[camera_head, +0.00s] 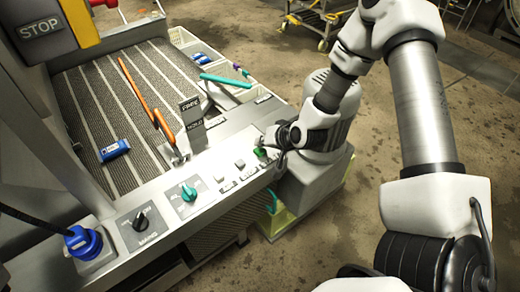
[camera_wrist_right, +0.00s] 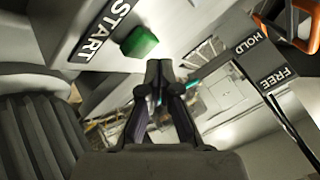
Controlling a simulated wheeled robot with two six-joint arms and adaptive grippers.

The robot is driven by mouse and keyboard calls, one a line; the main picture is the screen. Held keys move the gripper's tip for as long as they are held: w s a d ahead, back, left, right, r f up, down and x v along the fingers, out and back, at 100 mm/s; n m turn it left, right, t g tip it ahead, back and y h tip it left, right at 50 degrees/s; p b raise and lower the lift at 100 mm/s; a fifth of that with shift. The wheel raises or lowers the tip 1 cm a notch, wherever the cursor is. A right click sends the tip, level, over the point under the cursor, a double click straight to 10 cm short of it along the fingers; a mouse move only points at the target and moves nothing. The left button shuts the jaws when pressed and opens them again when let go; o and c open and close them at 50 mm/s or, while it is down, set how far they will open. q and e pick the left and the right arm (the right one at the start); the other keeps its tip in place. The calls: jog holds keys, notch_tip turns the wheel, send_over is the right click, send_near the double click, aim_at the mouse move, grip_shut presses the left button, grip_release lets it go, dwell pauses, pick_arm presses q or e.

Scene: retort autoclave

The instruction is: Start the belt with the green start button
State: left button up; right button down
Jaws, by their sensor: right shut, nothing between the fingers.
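The green start button (camera_head: 261,153) sits on the sloping control panel (camera_head: 215,185), partly behind my right gripper (camera_head: 270,143) in the head view. In the right wrist view the green button (camera_wrist_right: 139,42) is square, beside the word START. The closed, empty fingertips of my right gripper (camera_wrist_right: 160,75) appear just below and to the right of it. A small gap shows there, but I cannot tell the depth between tips and button. The belt (camera_head: 95,95) is dark and ribbed, with a blue item (camera_head: 114,150) on it. My left gripper is not in view.
A lever marked HOLD and FREE (camera_head: 192,122) stands behind the panel.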

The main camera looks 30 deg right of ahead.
jog(key=shift+f+b, duration=0.4)
jog(key=shift+f, duration=0.05)
